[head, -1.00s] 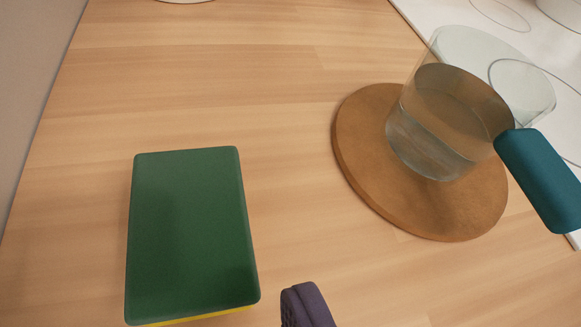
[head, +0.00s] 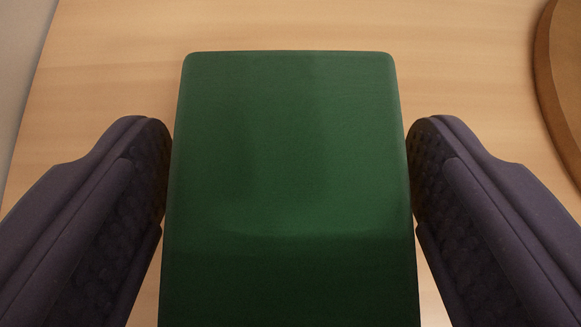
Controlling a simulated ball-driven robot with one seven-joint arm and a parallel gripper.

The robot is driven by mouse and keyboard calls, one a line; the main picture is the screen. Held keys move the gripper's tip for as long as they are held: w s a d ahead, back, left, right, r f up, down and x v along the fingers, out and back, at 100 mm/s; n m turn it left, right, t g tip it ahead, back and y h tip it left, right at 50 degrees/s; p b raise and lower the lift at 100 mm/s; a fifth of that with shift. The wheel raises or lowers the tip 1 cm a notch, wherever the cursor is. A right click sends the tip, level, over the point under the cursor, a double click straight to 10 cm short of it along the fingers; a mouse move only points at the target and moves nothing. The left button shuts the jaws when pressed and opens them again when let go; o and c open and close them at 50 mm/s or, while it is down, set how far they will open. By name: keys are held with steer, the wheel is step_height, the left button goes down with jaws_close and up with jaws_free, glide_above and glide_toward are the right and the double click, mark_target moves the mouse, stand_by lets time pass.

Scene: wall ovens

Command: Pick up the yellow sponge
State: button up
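The sponge (head: 290,160) shows only its dark green top face now; its yellow side is hidden from this angle. It lies on the wooden counter and fills the middle of the head view. My gripper (head: 290,170) is open around it, with one dark purple finger on the left and one on the right. The lower end of the sponge runs out of the picture.
A round wooden board (head: 562,75) shows in part at the right edge, apart from the right finger. The wooden counter (head: 290,25) is bare beyond the sponge. A grey wall or edge (head: 18,60) runs along the far left.

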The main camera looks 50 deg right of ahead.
mark_target(292, 236)
steer(key=c, duration=0.7)
steer(key=shift+c, duration=0.2)
steer(key=shift+r+p, duration=0.45)
steer(key=shift+r, duration=0.1)
steer(key=r+p, duration=0.2)
steer(key=r, duration=0.1)
steer(key=shift+s+a, duration=0.2)
steer(key=s+a+r+p, duration=0.1)
steer(key=s+a+p, duration=0.6)
steer(key=s, duration=0.5)
steer(key=shift+a+p, duration=0.3)
steer(key=shift+a, duration=1)
